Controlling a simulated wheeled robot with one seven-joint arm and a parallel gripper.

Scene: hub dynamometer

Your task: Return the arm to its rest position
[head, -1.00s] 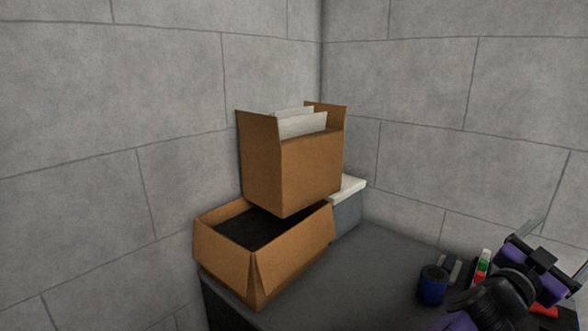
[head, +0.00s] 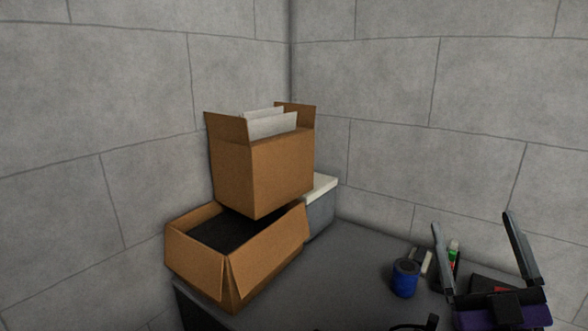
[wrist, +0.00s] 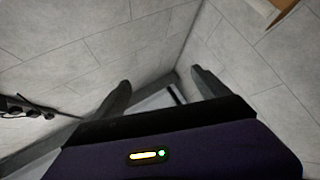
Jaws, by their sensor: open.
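My gripper (head: 472,228) is at the lower right of the head view, with its two grey fingers pointing up and spread wide apart. Nothing is between them. In the wrist view my gripper (wrist: 158,84) also shows its two fingers apart and empty, against the grey tiled surfaces and a corner. Part of my purple wrist shows below the fingers. The rest of my arm is mostly out of the head view.
A dark table (head: 350,270) stands in the corner. An open cardboard box (head: 265,255) sits at its left, with a taller box of papers (head: 280,170) above it and a white-lidded grey bin (head: 321,215) behind. A blue cup (head: 404,278) is near my gripper.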

